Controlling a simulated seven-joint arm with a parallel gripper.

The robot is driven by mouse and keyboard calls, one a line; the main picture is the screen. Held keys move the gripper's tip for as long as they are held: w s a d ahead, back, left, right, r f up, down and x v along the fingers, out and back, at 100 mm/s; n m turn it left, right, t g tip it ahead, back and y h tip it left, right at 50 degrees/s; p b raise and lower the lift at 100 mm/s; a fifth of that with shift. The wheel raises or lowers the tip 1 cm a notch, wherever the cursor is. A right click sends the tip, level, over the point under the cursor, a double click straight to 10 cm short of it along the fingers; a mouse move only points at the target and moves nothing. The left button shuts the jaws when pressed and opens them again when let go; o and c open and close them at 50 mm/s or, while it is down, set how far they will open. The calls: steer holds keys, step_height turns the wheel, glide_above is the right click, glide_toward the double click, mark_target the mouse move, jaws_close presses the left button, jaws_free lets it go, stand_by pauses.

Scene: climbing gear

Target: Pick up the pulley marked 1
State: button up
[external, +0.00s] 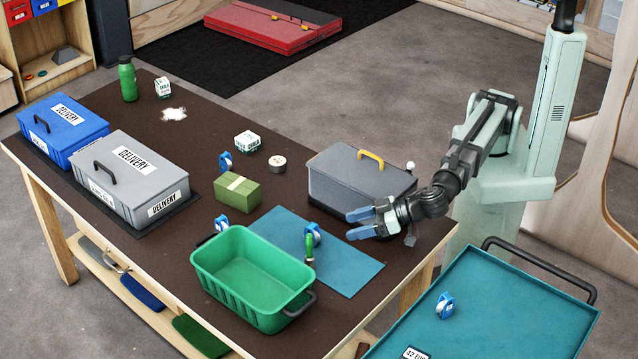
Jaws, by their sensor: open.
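Several blue-and-white pulleys are in view, and their markings are too small to read, so I cannot tell which is marked 1. One pulley (312,235) stands on the blue mat (352,272), beside a small green item. Another pulley (221,223) is behind the green crate, and a third pulley (226,161) is farther back near a small white box. One more pulley (445,305) is on the teal cart. My gripper (352,225) is open and empty, above the table's right side, with its blue fingers pointing left, to the right of the mat's pulley.
A green crate (225,285) stands at the table's front, overlapping the mat. A grey toolbox (340,188) stands close behind my gripper. A green package (238,193), a tape roll (277,161) and blue and grey delivery boxes (135,178) are farther left. The teal cart (510,315) is at right.

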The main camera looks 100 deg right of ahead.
steer(key=w+d+r+m+g+h, duration=0.1)
steer(key=w+d+m+g, duration=0.15)
steer(key=w+d, duration=0.85)
steer(key=w+d+r+m+g+h, duration=0.15)
steer(key=w+d+m, duration=0.25)
steer(key=w+d, duration=0.7)
steer(key=w+d+r+m+g+h, duration=0.1)
steer(key=w+d+r+m+g, duration=0.35)
steer(key=w, duration=1.15)
steer(key=n+g+y, duration=0.3)
steer(key=g+y, duration=0.2)
glide_above(221, 218)
step_height(221, 218, down, 5)
step_height(221, 218, down, 14)
steer(key=shift+r, duration=0.25)
steer(key=c, duration=1.1)
